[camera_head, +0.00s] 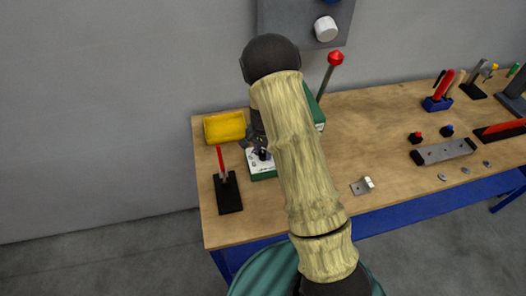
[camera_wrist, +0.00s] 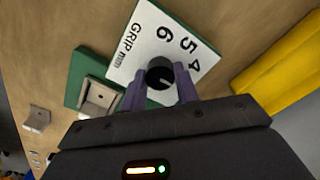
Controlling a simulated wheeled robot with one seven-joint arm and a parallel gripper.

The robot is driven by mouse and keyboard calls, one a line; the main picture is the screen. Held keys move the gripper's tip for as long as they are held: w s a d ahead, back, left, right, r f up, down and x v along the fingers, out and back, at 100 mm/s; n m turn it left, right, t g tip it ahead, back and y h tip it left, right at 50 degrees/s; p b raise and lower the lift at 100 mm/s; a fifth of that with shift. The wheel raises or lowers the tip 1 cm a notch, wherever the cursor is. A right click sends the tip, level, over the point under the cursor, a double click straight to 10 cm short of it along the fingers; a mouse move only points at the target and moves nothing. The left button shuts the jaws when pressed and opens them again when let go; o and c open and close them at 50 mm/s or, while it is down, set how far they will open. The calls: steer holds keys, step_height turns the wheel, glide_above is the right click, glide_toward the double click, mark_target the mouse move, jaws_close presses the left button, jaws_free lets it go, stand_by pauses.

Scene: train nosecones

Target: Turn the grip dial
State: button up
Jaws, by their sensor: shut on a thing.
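The grip dial (camera_wrist: 160,73) is a round black knob with a pale pointer mark. It stands on a white plate (camera_wrist: 125,70) printed "GRIP mm" with the numbers 4, 5 and 6. My gripper (camera_wrist: 161,90) has its two purple fingers on either side of the knob, shut on it. In the head view the white plate (camera_head: 256,166) sits on a green base at the left part of the bench. My arm hides part of the plate and most of the green machine (camera_head: 316,112) behind it.
A yellow bin (camera_head: 224,128) stands just behind and left of the plate. A black stand (camera_head: 229,194) with a red-handled tool is at the left. A red-knobbed lever (camera_head: 335,59) rises behind my arm. A small metal bracket (camera_head: 361,187) lies to the right on the wooden bench (camera_head: 375,130).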

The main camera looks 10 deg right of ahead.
steer(key=n+b, duration=0.1)
steer(key=n, duration=0.2)
steer(key=shift+w+r+n+b, duration=0.1)
steer(key=shift+n+b, duration=0.75)
steer(key=shift+n, duration=1.55)
steer(key=o, duration=1)
steer(key=shift+c, duration=0.2)
